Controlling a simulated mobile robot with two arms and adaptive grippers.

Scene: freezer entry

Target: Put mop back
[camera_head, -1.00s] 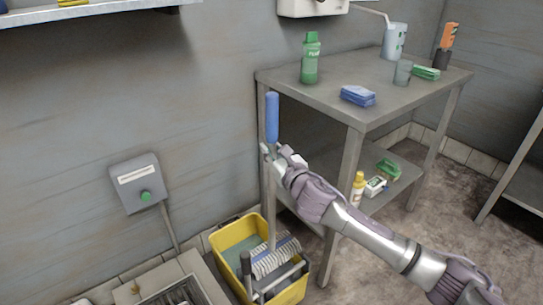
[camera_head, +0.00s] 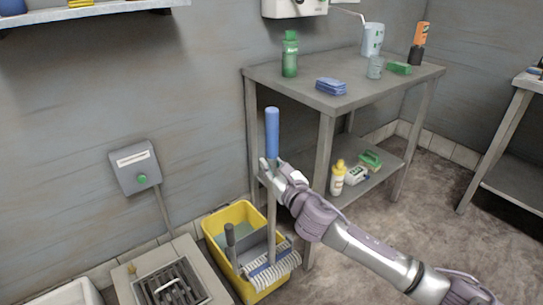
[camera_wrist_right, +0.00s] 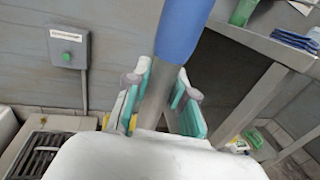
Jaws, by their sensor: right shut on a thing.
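The mop (camera_head: 272,132) stands nearly upright, with a blue grip on top, a grey pole and a white-and-blue striped head (camera_head: 272,270). My right gripper (camera_head: 270,172) is shut on the pole just below the blue grip. In the right wrist view the blue grip (camera_wrist_right: 184,30) rises above the pole, which passes between the teal finger pads (camera_wrist_right: 160,108). The mop head overlaps the front right rim of the yellow bucket (camera_head: 215,222) in the picture; I cannot tell whether it touches it. My left gripper is not in view.
A metal table (camera_head: 300,92) with bottles, blue cloths and a lower shelf stands right of the mop. A floor drain (camera_head: 172,284) lies left of the bucket. A grey box with a green button (camera_head: 136,168) is on the wall. Bare floor (camera_head: 400,215) lies to the right.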

